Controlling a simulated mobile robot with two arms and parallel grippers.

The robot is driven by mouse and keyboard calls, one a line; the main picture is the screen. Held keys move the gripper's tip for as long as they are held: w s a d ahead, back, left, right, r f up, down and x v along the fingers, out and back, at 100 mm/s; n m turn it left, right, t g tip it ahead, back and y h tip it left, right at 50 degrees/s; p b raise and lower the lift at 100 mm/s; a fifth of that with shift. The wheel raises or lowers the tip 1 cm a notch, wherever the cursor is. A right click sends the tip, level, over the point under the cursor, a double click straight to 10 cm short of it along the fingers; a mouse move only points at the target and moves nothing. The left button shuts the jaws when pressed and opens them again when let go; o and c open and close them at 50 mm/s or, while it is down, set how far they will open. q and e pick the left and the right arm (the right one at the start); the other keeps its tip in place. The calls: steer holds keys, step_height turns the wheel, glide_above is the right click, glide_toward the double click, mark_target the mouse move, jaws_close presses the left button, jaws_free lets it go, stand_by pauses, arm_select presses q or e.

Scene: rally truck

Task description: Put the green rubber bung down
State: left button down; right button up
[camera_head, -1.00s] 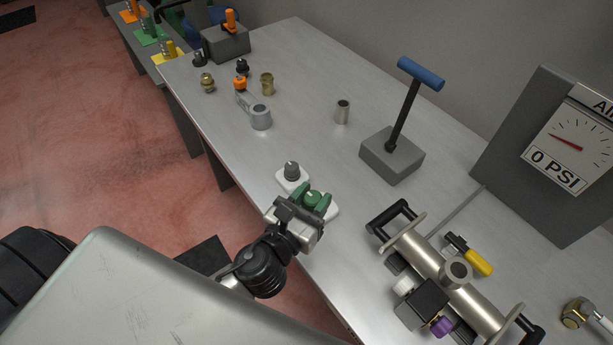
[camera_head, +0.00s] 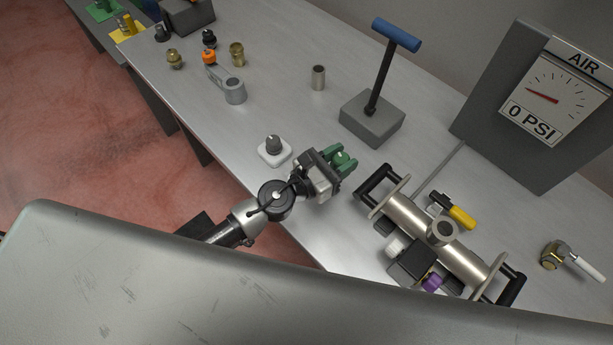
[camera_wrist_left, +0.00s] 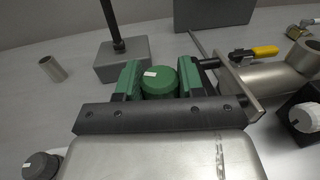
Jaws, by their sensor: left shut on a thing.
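The green rubber bung (camera_head: 341,161) is a short round green plug with a small white mark. It also shows in the left wrist view (camera_wrist_left: 160,84). My left gripper (camera_head: 343,158), with green finger pads, is shut on it over the table between the grey-capped white base and the metal pipe assembly. In the wrist view, the left gripper's fingers (camera_wrist_left: 160,80) stand on either side of the bung. The bung's underside is hidden, so I cannot tell whether it touches the table. My right gripper is not in view.
A metal pipe assembly (camera_head: 425,225) with black handles lies right of the gripper. A grey block with a blue T-handle (camera_head: 372,118) stands behind. A white base with a grey knob (camera_head: 273,150) sits to the left. The tabletop (camera_head: 300,115) behind the gripper is bare.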

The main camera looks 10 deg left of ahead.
arm_select(q)
steer(key=a+f+b, duration=0.1)
steer(key=a, duration=0.1)
steer(key=a+f+b, duration=0.1)
steer(key=a+f, duration=0.1)
steer(key=a+f+b, duration=0.1)
steer(key=a, duration=0.1)
steer(key=shift+w+a+f+b, duration=0.2)
steer(key=shift+w+a+b, duration=0.15)
steer(key=shift+a+b, duration=0.05)
steer(key=shift+a+f, duration=0.1)
steer(key=shift+a, duration=0.2)
steer(key=shift+a+f, duration=0.15)
step_height(320, 180, down, 3)
steer(key=shift+f+b, duration=0.15)
steer(key=shift+b, duration=0.6)
steer(key=shift+f, duration=0.15)
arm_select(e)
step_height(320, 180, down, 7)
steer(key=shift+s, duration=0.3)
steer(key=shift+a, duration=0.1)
arm_select(q)
steer(key=shift+f, duration=0.15)
steer(key=c, duration=0.7)
jaws_free()
